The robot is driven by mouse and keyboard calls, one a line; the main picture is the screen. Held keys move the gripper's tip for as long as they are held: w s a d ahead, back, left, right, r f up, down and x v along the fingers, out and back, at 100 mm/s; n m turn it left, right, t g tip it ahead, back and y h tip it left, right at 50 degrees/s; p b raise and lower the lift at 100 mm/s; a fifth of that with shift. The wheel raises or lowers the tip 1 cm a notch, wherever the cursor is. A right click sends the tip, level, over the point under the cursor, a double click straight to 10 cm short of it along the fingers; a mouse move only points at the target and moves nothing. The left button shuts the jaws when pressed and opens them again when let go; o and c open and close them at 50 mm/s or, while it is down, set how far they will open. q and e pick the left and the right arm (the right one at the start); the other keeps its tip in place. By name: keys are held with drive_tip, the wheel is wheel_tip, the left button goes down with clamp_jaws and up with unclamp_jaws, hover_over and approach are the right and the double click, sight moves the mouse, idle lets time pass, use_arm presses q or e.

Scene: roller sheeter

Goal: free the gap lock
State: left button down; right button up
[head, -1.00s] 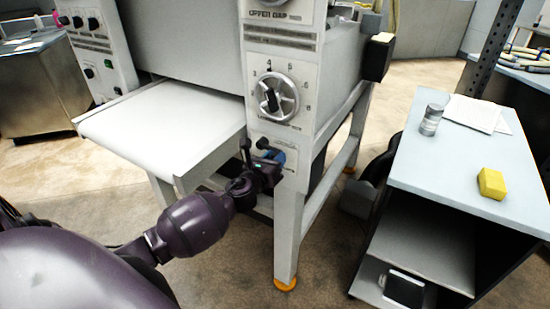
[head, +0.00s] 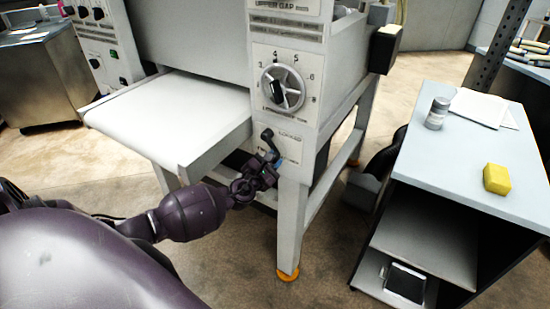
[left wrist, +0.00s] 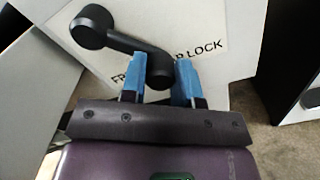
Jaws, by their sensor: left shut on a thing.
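The gap lock is a black lever (head: 268,138) on the white front panel of the sheeter, below the gap dial. In the left wrist view its round pivot (left wrist: 92,27) is at upper left, and the arm slopes down to the right to a rounded knob (left wrist: 160,70). My left gripper (head: 275,163) is at the lever's lower end. In the left wrist view its blue fingertips stand on both sides of the knob, shut on it. The panel lettering is partly covered by the lever and fingers. My right gripper is not in view.
The gap dial (head: 283,89) sits above the lever. At right, a side table (head: 460,165) holds a small jar (head: 437,113), papers (head: 483,107) and a yellow block (head: 497,179).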

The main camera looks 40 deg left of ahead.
use_arm(q)
drive_tip(key=shift+a+f+m, duration=0.25)
drive_tip(key=shift+a+m, duration=0.1)
drive_tip(key=shift+m, duration=0.45)
drive_tip(key=shift+a+f+m, duration=0.1)
drive_tip(key=shift+m, duration=0.2)
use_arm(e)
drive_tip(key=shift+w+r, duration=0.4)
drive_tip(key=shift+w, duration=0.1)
use_arm(q)
drive_tip(key=c, duration=0.9)
unclamp_jaws()
drive_tip(key=shift+o, duration=0.2)
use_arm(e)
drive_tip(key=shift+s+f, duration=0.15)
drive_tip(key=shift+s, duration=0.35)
use_arm(q)
drive_tip(key=shift+s, duration=0.15)
